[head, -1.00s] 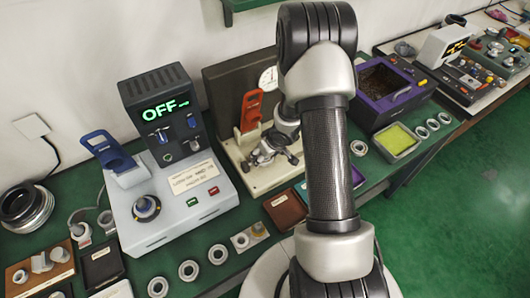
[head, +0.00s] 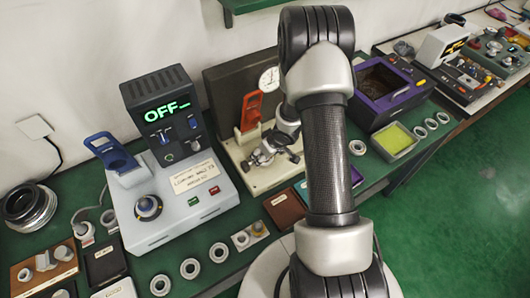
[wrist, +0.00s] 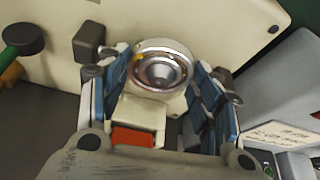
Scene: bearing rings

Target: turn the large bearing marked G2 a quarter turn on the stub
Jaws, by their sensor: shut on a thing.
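The large bearing (wrist: 163,70) is a shiny metal ring with a dark recessed centre, seated at the cream fixture in the wrist view. A small yellow spot shows on its upper left rim; no G2 mark is readable. My gripper (wrist: 165,80) has its blue-padded fingers on the left and right sides of the bearing and is shut on it. In the head view my gripper (head: 272,149) is low over the cream fixture (head: 262,180) and hides most of the bearing. The stub is hidden behind the bearing.
A red-orange lever (head: 250,110) and a dial gauge (head: 268,79) stand close to my gripper. A grey machine (head: 175,205) with an OFF display is to the left. A purple-edged box (head: 390,95) is to the right. Several loose rings lie along the bench front.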

